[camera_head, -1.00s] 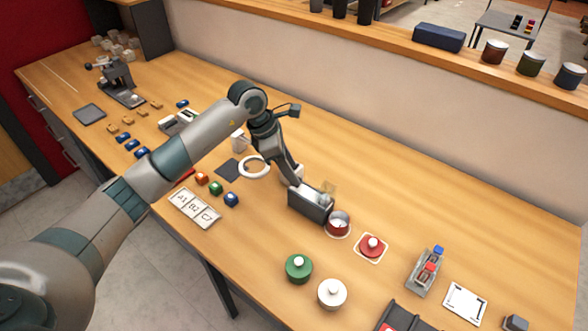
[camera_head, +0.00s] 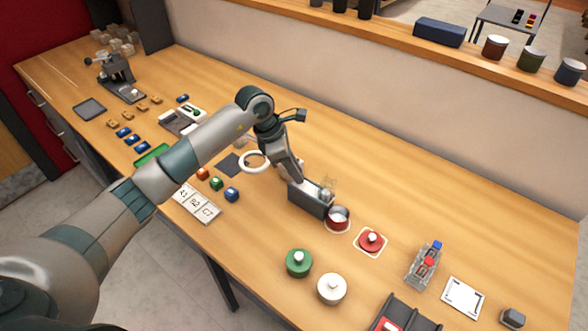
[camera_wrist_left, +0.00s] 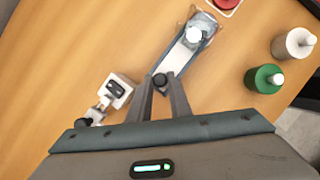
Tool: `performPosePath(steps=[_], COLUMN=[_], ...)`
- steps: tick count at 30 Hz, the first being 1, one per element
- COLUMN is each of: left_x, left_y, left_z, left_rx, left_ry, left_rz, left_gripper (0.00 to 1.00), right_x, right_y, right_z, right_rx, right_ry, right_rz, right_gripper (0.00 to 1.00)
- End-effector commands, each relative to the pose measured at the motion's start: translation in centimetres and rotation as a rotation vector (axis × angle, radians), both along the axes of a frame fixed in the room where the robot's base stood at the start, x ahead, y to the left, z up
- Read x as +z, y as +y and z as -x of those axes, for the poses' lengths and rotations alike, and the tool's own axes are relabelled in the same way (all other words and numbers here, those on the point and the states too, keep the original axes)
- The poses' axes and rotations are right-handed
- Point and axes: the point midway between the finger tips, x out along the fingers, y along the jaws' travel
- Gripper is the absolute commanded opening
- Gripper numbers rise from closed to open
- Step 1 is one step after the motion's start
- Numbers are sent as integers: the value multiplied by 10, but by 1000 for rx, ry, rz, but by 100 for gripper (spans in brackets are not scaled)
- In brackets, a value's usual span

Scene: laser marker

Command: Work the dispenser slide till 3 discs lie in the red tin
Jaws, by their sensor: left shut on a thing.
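The dispenser (camera_head: 308,200) is a dark grey box on the table with a clear upright tube (camera_head: 327,188) at its right end. My left gripper (camera_head: 296,178) is over the dispenser's left end. In the left wrist view my gripper (camera_wrist_left: 161,82) is shut on a dark knob (camera_wrist_left: 160,80) at the near end of the dispenser's pale slide (camera_wrist_left: 181,60). A white round piece (camera_wrist_left: 193,34) shows at the tube. My right gripper is not in view.
Green (camera_head: 298,263) and white (camera_head: 332,289) knobbed pots stand in front. The table behind the dispenser is clear.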

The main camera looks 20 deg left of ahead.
Motion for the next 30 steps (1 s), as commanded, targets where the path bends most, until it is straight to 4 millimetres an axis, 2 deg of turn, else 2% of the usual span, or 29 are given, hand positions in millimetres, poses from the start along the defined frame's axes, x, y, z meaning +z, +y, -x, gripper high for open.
performPosePath(steps=[6,15,16,18,30], left_x=[-1,1,1,1,0], left_y=[-35,-40,-40,-40,-37], left_z=[12,15,15,15,14], left_rx=[-5,-4,-4,-4,-4], left_ry=[-3,0,0,0,3], left_rz=[2,4,4,4,3], left_gripper=[0,0,20,36,36], right_x=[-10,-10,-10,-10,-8], right_y=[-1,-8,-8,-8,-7], right_z=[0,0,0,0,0], right_rx=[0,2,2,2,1], right_ry=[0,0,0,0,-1], right_rz=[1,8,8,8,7], right_gripper=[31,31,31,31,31])
